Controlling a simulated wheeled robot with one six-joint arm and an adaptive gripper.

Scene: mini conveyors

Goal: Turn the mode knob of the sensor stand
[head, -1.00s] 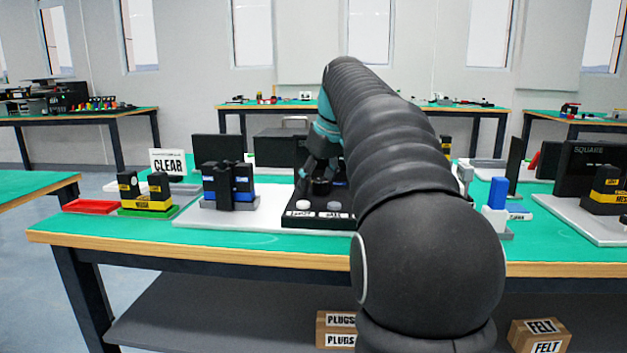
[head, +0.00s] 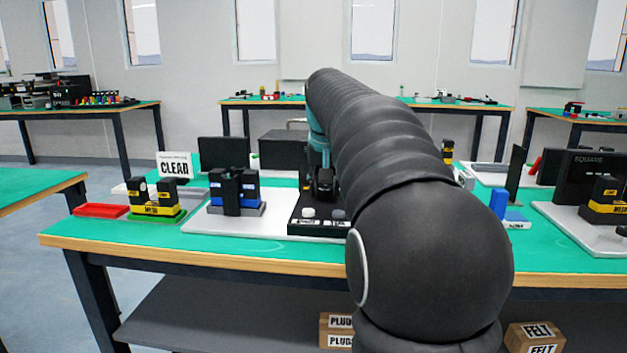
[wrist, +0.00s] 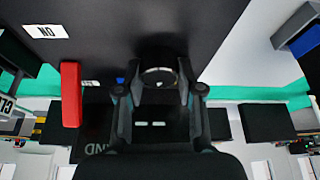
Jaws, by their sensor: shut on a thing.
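The sensor stand's black panel (head: 318,230) is near the front of the middle table, with two round buttons and white labels along its front edge. My gripper (head: 321,190) points down over the panel, partly behind my arm. In the wrist view, the fingers of my gripper (wrist: 160,72) are shut around the round dark mode knob (wrist: 157,79) on the black surface.
Left of the panel are a dark block with blue parts (head: 236,191), a yellow-and-black block (head: 153,198) on a green tray and a red tray (head: 100,210). A CLEAR sign (head: 174,165) stands behind. My arm hides the table right of the panel.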

